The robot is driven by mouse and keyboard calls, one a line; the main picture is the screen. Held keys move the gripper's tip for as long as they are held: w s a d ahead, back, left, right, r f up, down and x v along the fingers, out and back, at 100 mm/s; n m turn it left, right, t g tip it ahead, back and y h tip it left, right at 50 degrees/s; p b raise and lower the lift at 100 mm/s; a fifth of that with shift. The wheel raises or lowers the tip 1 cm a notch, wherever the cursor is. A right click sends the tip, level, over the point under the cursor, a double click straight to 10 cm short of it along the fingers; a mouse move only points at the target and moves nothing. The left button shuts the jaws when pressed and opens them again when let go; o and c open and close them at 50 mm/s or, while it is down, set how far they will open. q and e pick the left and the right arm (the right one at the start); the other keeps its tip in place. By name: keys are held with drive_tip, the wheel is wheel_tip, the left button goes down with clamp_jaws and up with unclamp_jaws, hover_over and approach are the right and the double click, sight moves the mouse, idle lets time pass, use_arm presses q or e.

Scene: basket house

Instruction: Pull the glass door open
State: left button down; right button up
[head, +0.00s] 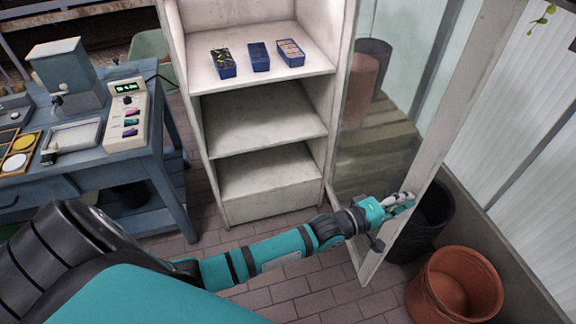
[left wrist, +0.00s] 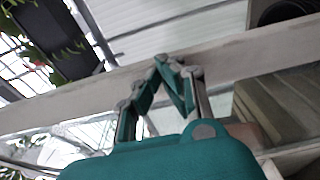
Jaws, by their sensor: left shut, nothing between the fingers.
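The glass door (head: 385,120) has a pale frame and stands swung open on the right side of a white cabinet (head: 262,120). My left arm reaches across from the lower left. My left gripper (head: 408,200) is shut and empty, close against the inner side of the door frame's outer stile. In the left wrist view the closed fingertips (left wrist: 165,62) lie over the pale door frame (left wrist: 225,60); I cannot tell whether they touch it. No handle can be made out. My right gripper is not in view.
The cabinet shelves hold three small blue boxes (head: 259,57). A blue workbench (head: 160,130) with a dispenser and a meter stands at left. A terracotta pot (head: 455,285) and a dark pot (head: 432,215) stand beside the door, near the right wall.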

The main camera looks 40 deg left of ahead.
use_arm(q)
drive_tip(key=s+d+b+x, duration=0.1)
drive_tip(key=b+x, duration=0.6)
drive_tip(key=x, duration=0.8)
drive_tip(key=shift+d, duration=0.55)
drive_tip(key=shift+r, duration=0.1)
